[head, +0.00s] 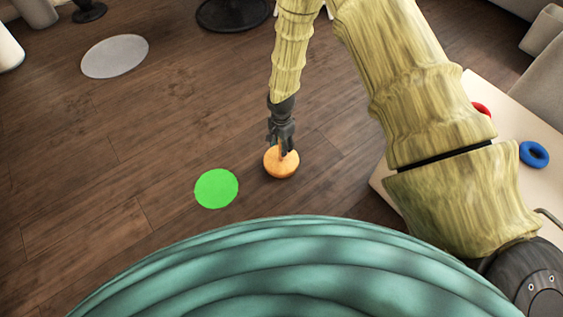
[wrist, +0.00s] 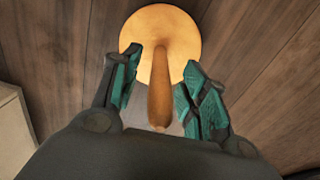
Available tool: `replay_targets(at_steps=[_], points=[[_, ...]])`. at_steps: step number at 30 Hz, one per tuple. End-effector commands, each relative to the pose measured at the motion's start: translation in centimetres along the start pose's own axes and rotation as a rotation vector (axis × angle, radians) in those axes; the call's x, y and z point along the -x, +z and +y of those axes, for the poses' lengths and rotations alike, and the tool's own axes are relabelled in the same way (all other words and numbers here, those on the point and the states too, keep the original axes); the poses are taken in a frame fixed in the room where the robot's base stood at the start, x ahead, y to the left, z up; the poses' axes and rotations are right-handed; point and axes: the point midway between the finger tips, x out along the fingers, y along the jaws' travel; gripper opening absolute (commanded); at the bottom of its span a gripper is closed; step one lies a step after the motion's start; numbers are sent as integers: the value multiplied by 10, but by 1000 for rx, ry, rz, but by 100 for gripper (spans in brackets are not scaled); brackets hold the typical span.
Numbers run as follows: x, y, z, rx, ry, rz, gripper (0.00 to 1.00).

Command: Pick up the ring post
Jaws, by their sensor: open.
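The ring post is a round orange-tan wooden base (head: 281,165) with an upright peg, standing on the wooden floor. In the wrist view its round base (wrist: 170,30) is at the top centre, and its brown peg (wrist: 161,90) points toward the camera. My gripper (head: 283,146) is right above the base in the head view. In the wrist view my gripper (wrist: 160,82) is open, with one teal-padded finger on each side of the peg and a visible gap on both sides. In the head view the fingers hide most of the peg.
A flat green disc (head: 216,188) lies on the floor left of the post. A pale table (head: 492,100) at the right holds a blue ring (head: 534,154) and a red ring (head: 482,109), partly hidden by my arm. A grey-white disc (head: 115,56) lies at the far left. Floor between is clear.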

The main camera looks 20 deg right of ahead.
Motion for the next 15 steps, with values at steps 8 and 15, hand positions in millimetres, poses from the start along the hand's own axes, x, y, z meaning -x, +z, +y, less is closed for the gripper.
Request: replay_targets(at_steps=[8, 15], points=[[0, 0, 0, 0, -1, 0, 38], [0, 0, 0, 0, -1, 0, 0]])
